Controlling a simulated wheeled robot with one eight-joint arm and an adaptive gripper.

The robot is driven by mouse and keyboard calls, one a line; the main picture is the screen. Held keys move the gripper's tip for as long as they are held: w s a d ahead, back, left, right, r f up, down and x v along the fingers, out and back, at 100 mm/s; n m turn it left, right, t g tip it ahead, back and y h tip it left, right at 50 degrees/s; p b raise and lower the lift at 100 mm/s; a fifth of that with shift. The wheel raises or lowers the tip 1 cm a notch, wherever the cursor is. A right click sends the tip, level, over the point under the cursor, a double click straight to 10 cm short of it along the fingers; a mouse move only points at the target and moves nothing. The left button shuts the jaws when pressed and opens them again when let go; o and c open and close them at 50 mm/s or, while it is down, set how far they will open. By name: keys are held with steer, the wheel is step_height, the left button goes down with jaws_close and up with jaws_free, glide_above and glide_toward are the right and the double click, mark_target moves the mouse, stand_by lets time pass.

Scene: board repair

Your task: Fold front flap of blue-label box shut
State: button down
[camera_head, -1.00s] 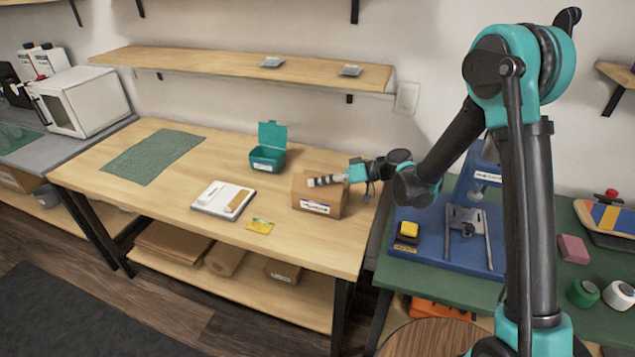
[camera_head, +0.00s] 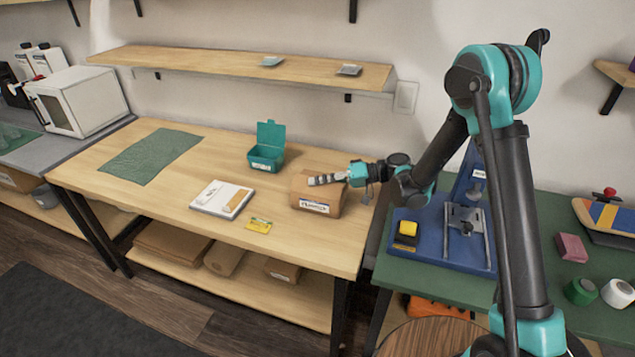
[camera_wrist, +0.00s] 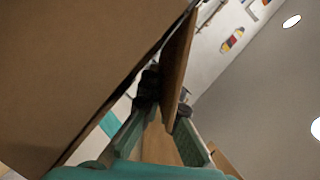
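The brown cardboard box (camera_head: 334,208) with a white and blue label (camera_head: 313,206) stands at the right end of the wooden table in the head view. My gripper (camera_head: 322,180) reaches in from the right and lies low over its top. In the wrist view, a large cardboard face (camera_wrist: 80,60) fills the left side. A thin brown flap (camera_wrist: 181,60) stands out between the dark fingertips of my gripper (camera_wrist: 165,100). Whether the fingers pinch the flap or only sit around it cannot be told. The flap itself is not clear in the head view.
A teal open-lidded bin (camera_head: 266,158) stands behind and left of the box. A blue fixture (camera_head: 440,240) stands on the green table at right. A shelf (camera_head: 240,66) hangs above the table.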

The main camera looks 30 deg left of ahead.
steer(key=c, duration=1.8)
jaws_free()
